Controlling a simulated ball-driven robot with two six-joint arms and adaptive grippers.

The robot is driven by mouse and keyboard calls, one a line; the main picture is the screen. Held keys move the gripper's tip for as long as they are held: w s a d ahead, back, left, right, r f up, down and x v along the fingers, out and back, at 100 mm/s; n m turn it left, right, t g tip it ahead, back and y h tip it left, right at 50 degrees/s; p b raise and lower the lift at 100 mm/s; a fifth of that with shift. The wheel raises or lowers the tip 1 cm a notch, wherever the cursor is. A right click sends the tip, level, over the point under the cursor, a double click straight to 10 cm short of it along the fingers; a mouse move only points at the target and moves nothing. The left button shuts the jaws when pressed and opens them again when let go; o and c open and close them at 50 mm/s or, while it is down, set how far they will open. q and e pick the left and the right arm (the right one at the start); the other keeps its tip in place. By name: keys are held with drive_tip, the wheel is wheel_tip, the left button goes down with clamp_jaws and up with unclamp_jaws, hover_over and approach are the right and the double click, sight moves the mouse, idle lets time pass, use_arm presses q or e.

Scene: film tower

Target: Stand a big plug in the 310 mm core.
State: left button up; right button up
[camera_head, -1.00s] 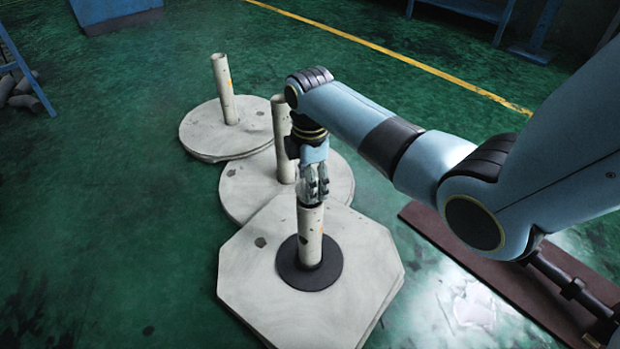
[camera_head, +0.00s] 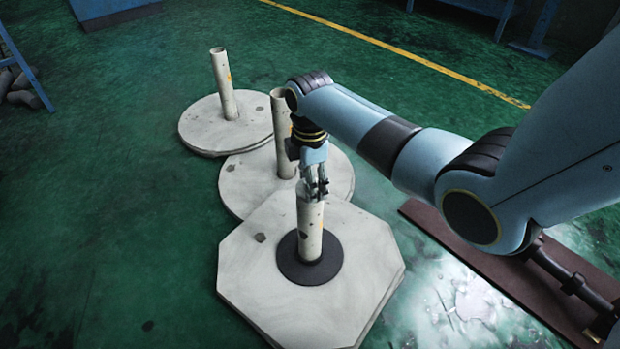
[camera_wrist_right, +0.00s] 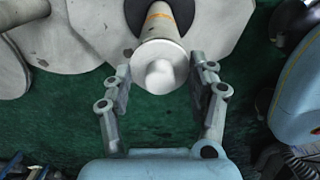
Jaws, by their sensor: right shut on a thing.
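My right gripper (camera_head: 316,190) is at the top of the nearest upright core (camera_head: 310,230), a pale tube with an orange mark. In the right wrist view, a pale round plug (camera_wrist_right: 160,66) with a knob in its middle lies between the two fingers and covers the core's end. The gripper is shut on this plug. I cannot tell how deep the plug sits in the core. The core stands on a dark disc (camera_head: 292,266) on an octagonal pale plate (camera_head: 255,290). My left gripper is not in view.
Two more pale cores stand behind, one on the middle round plate (camera_head: 240,185) and one on the far round plate (camera_head: 200,125). A brown board (camera_head: 480,270) lies on the right below my arm. The green floor (camera_head: 110,230) at left is clear.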

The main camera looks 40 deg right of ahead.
drive_tip(key=shift+f, duration=0.2)
drive_tip(key=o, duration=1.2)
drive_tip(key=shift+r, duration=0.1)
wheel_tip(320, 180, up, 12)
